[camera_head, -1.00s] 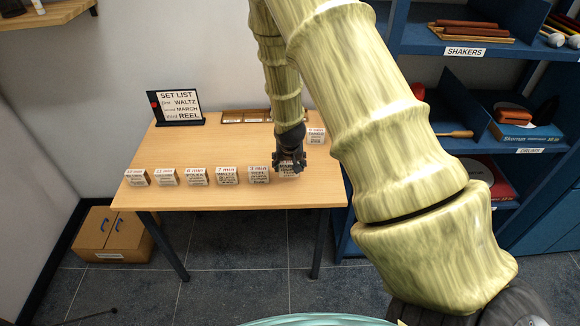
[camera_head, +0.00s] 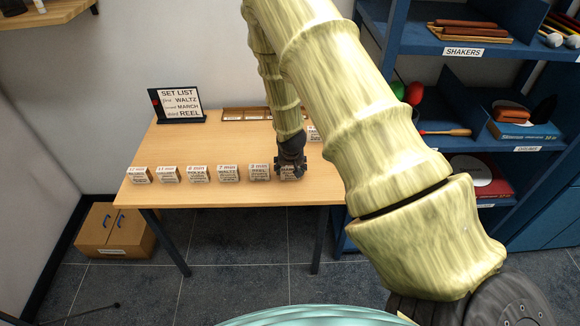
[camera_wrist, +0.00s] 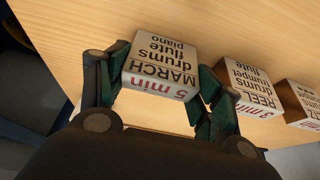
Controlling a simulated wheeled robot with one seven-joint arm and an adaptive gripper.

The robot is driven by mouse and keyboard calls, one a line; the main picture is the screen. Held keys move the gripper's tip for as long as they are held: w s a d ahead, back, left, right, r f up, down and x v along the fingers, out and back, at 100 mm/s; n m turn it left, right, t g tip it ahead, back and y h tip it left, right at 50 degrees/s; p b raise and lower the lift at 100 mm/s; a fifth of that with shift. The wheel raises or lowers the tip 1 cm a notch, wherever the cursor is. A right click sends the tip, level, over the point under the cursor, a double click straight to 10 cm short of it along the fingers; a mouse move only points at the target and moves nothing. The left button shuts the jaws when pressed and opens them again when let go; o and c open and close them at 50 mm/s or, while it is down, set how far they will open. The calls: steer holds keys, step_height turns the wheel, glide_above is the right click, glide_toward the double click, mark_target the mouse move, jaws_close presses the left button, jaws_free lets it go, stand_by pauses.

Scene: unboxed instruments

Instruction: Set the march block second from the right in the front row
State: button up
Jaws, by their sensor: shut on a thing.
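The march block (camera_wrist: 160,66), white-faced with "5 min MARCH, drums, flute, piano", sits between the two fingers of my gripper (camera_wrist: 160,92) in the wrist view. My gripper is shut on it. In the head view my gripper (camera_head: 291,164) is at the right end of the front row, and the march block (camera_head: 289,174) shows partly below it. The reel block (camera_head: 259,172), marked 3 min, stands just left of it, with a gap. The wrist view also shows the reel block (camera_wrist: 250,88). I cannot tell whether the march block touches the table.
Left of the reel block, the front row holds the waltz block (camera_head: 228,173), the polka block (camera_head: 197,174) and others. Another block (camera_head: 313,133) stands behind, partly hidden by my arm. A set list sign (camera_head: 180,104) and wooden tray (camera_head: 245,114) are at the back. The middle table is clear.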

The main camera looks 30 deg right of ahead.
steer(key=o, duration=1)
steer(key=shift+r, duration=0.2)
steer(key=shift+b+v, duration=1.75)
steer(key=shift+v, duration=4.15)
steer(key=s+a+f+n+g, duration=0.1)
steer(key=s+a+f, duration=0.25)
steer(key=f, duration=0.25)
steer(key=s+a+f+n, duration=0.1)
steer(key=s+a+f, duration=0.2)
steer(key=s+f, duration=0.25)
steer(key=s+a+f+n+g, duration=0.1)
steer(key=s+a+f, duration=0.3)
steer(key=s, duration=0.5)
steer(key=s+a+f+n+g+y, duration=0.1)
steer(key=s+a+f, duration=0.2)
steer(key=s, duration=0.6)
steer(key=s+a+f+n+y, duration=0.1)
steer(key=s+a+f, duration=0.3)
steer(key=s+f, duration=0.3)
steer(key=shift+s+a+f+n+g, duration=0.15)
steer(key=shift+s+f+n+g, duration=0.05)
steer(key=shift+s, duration=0.25)
steer(key=shift+s+a+f+n+g, duration=0.15)
steer(key=shift+s+a+n+g, duration=0.05)
steer(key=shift+s, duration=0.25)
